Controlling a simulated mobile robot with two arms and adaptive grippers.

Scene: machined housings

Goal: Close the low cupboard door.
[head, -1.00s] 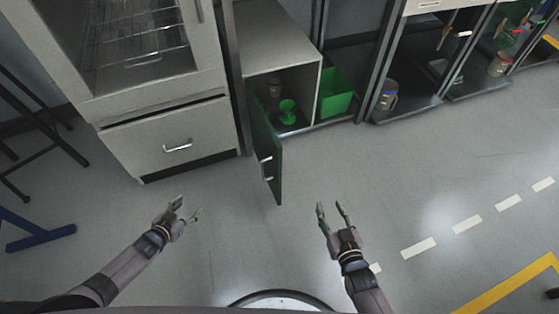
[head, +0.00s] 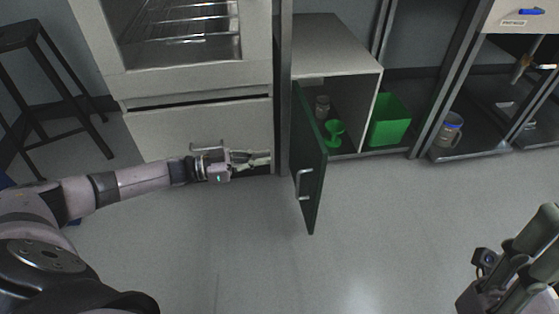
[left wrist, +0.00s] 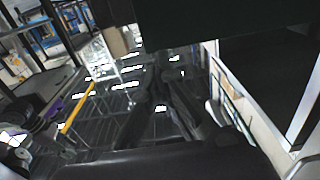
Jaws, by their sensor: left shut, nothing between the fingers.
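The low cupboard (head: 340,45) stands in the middle of the head view with its dark green door (head: 311,165) swung wide open toward me. The door hangs from the cupboard's left side and has a metal handle (head: 304,185). Inside the cupboard are a green goblet-like item (head: 334,132) and a grey jar (head: 322,106). My left gripper (head: 268,158) is shut and empty, pointing right, a short gap left of the door in the picture. My right gripper (head: 530,245) is at the lower right, cut by the frame; its opening is unclear.
A pale cabinet with a drawer (head: 150,135) stands left of the cupboard, behind my left arm. A dark stool (head: 45,60) is at far left. The floor before the door is clear.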

